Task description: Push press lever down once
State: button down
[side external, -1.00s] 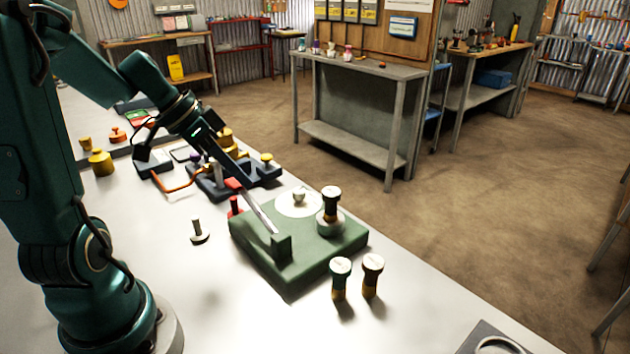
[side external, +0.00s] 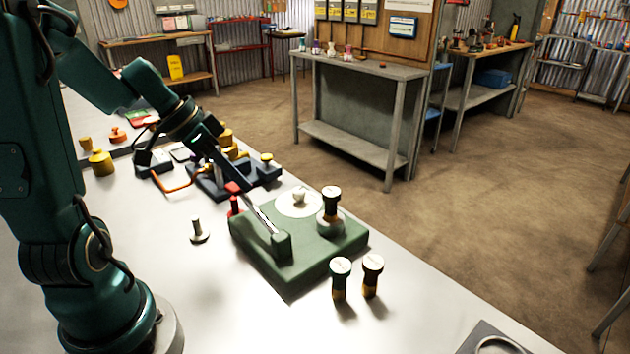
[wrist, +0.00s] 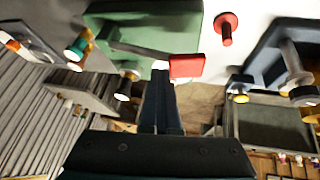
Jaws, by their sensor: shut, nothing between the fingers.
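The press lever (side external: 262,216) is a metal bar on a green base (side external: 300,262), hinged at a block at the near end. Its red grip (side external: 232,187) is at the far end, partly hidden by my gripper. The red grip also shows in the wrist view (wrist: 187,66). My gripper (side external: 242,188) is shut and empty, with its fingers pointing down at the grip end of the lever. In the wrist view my fingertips (wrist: 161,70) lie right beside the red grip. I cannot tell whether they touch it.
Two stampers (side external: 341,280) stand in front. A red peg (side external: 235,206) and a metal peg (side external: 198,232) stand to the left. A dark blue rack (side external: 262,178) is behind.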

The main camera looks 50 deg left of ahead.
jog(key=shift+a+f, duration=0.2)
jog(key=shift+f, duration=0.3)
dwell(0.7)
jog(key=shift+r, duration=0.1)
jog(key=shift+d+r, duration=0.3)
jog(key=shift+r, duration=0.4)
jog(key=shift+d+r, duration=0.3)
jog(key=shift+r, duration=0.45)
jog(key=shift+d+r, duration=0.3)
jog(key=shift+r, duration=0.4)
jog(key=r, duration=0.1)
jog(key=d+r, duration=0.1)
jog(key=r, duration=0.1)
jog(key=d+r, duration=0.1)
jog(key=shift+r, duration=0.3)
